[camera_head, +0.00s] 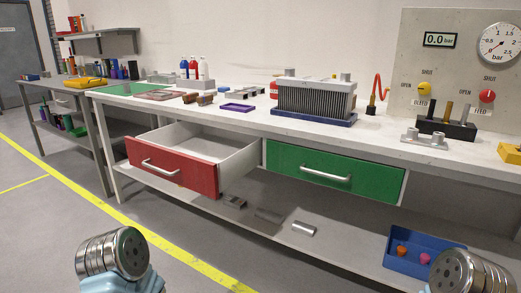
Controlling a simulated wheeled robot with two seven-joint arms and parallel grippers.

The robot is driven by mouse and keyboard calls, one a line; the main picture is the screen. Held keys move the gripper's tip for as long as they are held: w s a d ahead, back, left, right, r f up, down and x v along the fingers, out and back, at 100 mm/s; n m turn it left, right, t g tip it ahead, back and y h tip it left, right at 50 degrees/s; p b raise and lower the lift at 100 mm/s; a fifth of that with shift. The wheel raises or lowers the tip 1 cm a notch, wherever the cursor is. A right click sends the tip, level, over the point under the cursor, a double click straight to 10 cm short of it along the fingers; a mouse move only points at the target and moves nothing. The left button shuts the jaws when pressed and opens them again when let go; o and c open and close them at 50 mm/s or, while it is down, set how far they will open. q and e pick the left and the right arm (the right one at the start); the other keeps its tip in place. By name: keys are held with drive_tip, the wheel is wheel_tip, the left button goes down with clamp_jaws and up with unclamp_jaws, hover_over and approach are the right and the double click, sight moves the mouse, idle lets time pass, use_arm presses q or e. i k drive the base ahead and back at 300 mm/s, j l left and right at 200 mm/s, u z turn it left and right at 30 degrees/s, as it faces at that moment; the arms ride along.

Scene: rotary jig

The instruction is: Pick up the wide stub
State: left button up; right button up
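I cannot tell for sure which thing is the wide stub. Three short upright posts, two dark and one brownish yellow (447,112), stand in a black block (455,130) at the right of the bench. A grey metal piece (424,139) with raised round ends lies just in front of the block. A small silver cylinder-like piece (303,229) lies on the lower shelf. Two rounded metal joints of my arms show at the bottom left and bottom right. No gripper fingers are visible, and neither arm touches anything on the bench.
The red drawer (178,175) is pulled open and juts out; the green drawer (330,172) is shut. A finned block (316,98) stands on the bench (215,117). A gauge panel (455,60) rises behind. A blue bin (405,266) on the lower shelf holds orange and pink pieces.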

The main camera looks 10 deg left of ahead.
sight(126, 87)
drive_tip(key=i+j+z, duration=0.15)
drive_tip(key=j+z, duration=0.35)
drive_tip(key=j, duration=0.35)
drive_tip(key=j+z, duration=0.45)
drive_tip(key=j, duration=0.4)
